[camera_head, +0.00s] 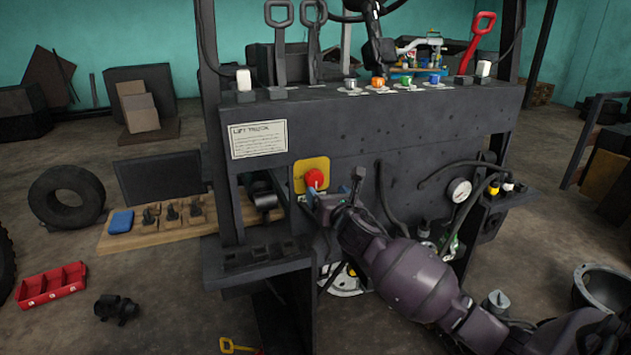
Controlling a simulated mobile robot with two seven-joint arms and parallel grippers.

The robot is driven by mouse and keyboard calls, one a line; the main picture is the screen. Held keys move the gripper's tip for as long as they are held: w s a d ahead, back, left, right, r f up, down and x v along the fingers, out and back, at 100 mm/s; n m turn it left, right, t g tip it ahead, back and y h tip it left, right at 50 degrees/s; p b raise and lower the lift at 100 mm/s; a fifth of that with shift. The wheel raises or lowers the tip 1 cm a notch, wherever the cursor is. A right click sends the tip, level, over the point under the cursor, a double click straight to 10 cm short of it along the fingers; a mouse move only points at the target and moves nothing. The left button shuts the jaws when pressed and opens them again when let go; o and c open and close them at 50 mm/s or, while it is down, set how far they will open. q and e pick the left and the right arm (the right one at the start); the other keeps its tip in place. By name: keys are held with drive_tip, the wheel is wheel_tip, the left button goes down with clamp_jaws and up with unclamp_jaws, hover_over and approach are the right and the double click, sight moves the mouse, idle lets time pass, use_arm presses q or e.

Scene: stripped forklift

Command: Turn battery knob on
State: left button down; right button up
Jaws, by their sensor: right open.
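The battery knob (315,178) is a red round knob on a yellow plate (299,175) on the front panel of the dark forklift (390,130). My right gripper (333,190) is at the panel, close to the knob's lower right side. Its fingers are open, and one finger appears just below the knob. I cannot tell whether it touches the knob. My purple right arm comes in from the lower right and hides part of the panel below. My left gripper is not in view.
Levers and coloured knobs line the panel top.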

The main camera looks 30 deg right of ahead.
sight(316, 181)
drive_tip(key=x, duration=0.6)
drive_tip(key=shift+w, duration=0.3)
drive_tip(key=shift+w+d, duration=0.2)
drive_tip(key=shift+w, duration=0.5)
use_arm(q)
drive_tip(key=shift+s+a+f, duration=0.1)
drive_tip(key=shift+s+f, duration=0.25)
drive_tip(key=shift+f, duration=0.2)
use_arm(e)
drive_tip(key=shift+c, duration=0.5)
drive_tip(key=c, duration=0.8)
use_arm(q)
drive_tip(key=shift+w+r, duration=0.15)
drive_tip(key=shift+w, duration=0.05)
